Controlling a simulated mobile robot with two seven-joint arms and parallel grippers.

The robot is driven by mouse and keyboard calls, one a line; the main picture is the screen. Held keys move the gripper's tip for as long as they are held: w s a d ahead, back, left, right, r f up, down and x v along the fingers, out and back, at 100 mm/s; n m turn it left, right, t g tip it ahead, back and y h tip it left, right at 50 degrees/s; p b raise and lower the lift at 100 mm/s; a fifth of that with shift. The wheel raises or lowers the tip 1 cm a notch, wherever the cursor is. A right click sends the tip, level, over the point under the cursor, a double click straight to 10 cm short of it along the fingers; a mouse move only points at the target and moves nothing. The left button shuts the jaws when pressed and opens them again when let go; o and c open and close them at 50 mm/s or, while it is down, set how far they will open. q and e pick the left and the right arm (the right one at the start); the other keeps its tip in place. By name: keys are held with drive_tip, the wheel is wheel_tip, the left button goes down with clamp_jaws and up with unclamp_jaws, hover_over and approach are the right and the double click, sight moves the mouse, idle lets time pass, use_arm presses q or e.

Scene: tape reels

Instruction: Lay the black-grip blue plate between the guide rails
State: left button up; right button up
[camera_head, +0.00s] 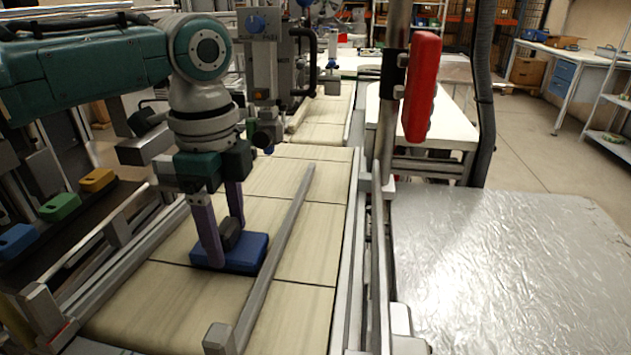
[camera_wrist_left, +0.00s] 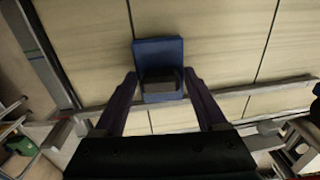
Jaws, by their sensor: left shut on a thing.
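The blue plate (camera_head: 250,252) with its black grip (camera_head: 231,234) is over the pale conveyor belt in the head view. My left gripper (camera_head: 222,240) points down, its purple fingers on either side of the black grip and shut on it. In the left wrist view the plate (camera_wrist_left: 158,50) lies beyond the grip (camera_wrist_left: 161,81), between the fingers (camera_wrist_left: 161,88). A grey guide rail (camera_head: 283,238) runs diagonally along the belt, close to the plate's right side. I cannot tell whether the plate touches the belt or rail. My right gripper is not in view.
Blue, green and yellow blocks (camera_head: 60,207) sit left of the belt. A post with a red handle (camera_head: 421,88) stands right of the belt. A foil-covered table (camera_head: 510,260) at the right is bare. The belt (camera_head: 180,310) is clear nearer me.

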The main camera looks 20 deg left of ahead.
sight(225, 225)
use_arm(q)
drive_tip(key=shift+f, duration=0.2)
drive_tip(key=o, duration=1.3)
drive_tip(key=shift+o, duration=0.2)
wheel_tip(225, 225, up, 12)
drive_tip(key=shift+r+p, duration=0.25)
drive_tip(key=shift+p, duration=0.2)
